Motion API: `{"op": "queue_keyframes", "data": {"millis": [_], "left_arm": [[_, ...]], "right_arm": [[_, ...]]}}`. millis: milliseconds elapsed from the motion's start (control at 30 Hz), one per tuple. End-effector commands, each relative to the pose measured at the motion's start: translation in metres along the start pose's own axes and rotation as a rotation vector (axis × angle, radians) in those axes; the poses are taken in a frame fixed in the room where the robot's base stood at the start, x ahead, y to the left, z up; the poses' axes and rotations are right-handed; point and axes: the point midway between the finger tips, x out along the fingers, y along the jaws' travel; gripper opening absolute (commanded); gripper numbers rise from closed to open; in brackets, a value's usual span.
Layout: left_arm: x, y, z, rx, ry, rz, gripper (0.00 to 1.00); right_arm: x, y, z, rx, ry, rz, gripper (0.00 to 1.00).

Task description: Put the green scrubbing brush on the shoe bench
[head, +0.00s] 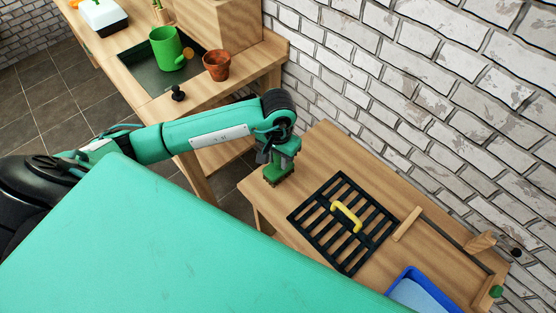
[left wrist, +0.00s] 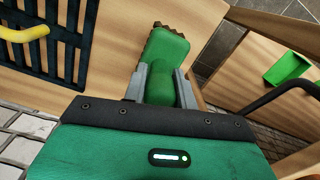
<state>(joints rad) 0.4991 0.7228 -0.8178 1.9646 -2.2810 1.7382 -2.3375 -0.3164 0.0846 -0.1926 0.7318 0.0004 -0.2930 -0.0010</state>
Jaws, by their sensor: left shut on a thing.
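The green scrubbing brush (head: 271,179) is held in my left gripper (head: 278,160), at the left end of a wooden bench top (head: 315,160). In the left wrist view the brush (left wrist: 165,50) sits between the two grey fingers of my left gripper (left wrist: 161,86), its bristles at the far end. The brush is low over the bench's edge area; I cannot tell whether it touches the wood. This bench may be the shoe bench; nothing marks it by name. My right gripper is not in view.
A black slatted rack (head: 325,225) with a yellow handle (head: 346,215) lies on the bench. A blue tray (head: 415,280) stands further right. Another wooden counter holds a green watering can (head: 165,48), a terracotta pot (head: 216,65) and a black knob-like item (head: 178,93). A brick wall (head: 420,90) stands behind.

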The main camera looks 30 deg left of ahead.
Motion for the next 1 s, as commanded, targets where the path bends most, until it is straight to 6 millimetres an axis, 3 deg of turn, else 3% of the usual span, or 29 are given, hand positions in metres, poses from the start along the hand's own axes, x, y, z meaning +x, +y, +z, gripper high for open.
{"op": "queue_keyframes", "data": {"millis": [133, 567, 600, 667, 1000], "left_arm": [[0.019, 0.001, 0.001, -0.001, -0.003, 0.000, 0.07], [0.025, 0.000, 0.000, 0.000, 0.001, 0.000, 0.07], [0.023, 0.000, 0.000, 0.000, 0.000, 0.000, 0.36], [0.023, 0.000, 0.000, 0.000, 0.000, 0.000, 0.48], [0.022, 0.000, 0.000, 0.000, -0.001, 0.000, 0.50]], "right_arm": [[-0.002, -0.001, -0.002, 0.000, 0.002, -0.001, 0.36], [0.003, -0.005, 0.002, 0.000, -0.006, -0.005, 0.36], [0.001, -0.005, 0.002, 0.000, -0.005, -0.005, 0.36], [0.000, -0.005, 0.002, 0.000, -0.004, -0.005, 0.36], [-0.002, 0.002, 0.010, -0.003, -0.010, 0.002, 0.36]]}}
